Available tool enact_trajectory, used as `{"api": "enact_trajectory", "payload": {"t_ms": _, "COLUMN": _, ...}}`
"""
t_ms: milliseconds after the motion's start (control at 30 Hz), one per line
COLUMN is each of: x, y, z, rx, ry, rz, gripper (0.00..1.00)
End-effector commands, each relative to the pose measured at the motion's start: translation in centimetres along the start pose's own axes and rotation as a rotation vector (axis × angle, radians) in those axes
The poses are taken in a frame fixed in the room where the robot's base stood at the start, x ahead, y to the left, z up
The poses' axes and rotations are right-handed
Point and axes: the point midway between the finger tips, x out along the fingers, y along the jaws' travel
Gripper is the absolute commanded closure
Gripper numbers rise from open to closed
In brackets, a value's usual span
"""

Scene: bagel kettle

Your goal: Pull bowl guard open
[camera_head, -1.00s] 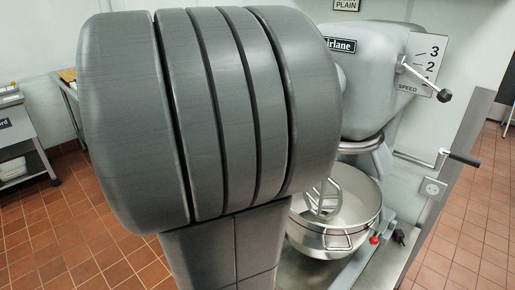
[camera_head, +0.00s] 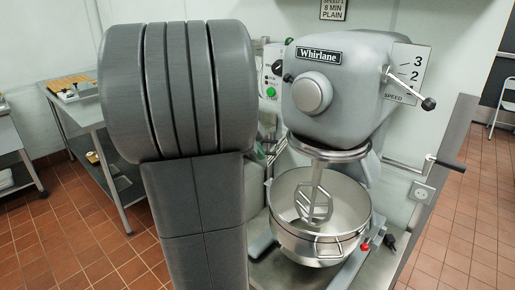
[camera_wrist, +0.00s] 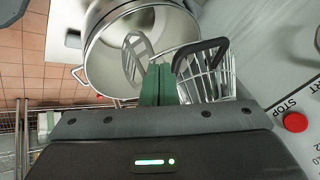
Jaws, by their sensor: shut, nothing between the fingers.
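The wire bowl guard (camera_wrist: 207,78) with its black handle (camera_wrist: 203,52) is right of the bowl in the wrist view. The steel bowl (camera_wrist: 102,58) has its mouth largely uncovered there, with the beater (camera_wrist: 137,62) inside. My gripper (camera_wrist: 164,68) is shut and empty, its green fingers beside the guard's near end and the handle; I cannot tell whether they touch. In the head view the bowl (camera_head: 310,243) and beater (camera_head: 316,204) are in plain sight under the mixer head (camera_head: 345,85). My arm hides the gripper there, and I cannot make out the guard.
A red stop button (camera_wrist: 295,122) is on the panel at the right of the wrist view. A lever with a black knob (camera_head: 428,104) and a second handle (camera_head: 447,164) stick out at the mixer's right. A steel table (camera_head: 88,115) stands at left; tiled floor (camera_head: 75,245) is open in front.

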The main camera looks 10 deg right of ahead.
Motion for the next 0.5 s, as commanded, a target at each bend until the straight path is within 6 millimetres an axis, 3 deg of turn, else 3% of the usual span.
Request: {"api": "enact_trajectory", "payload": {"t_ms": 500, "x": 0.42, "y": -0.59, "z": 0.12, "rx": 0.003, "ry": 0.002, "rz": 0.001, "gripper": 1.0}}
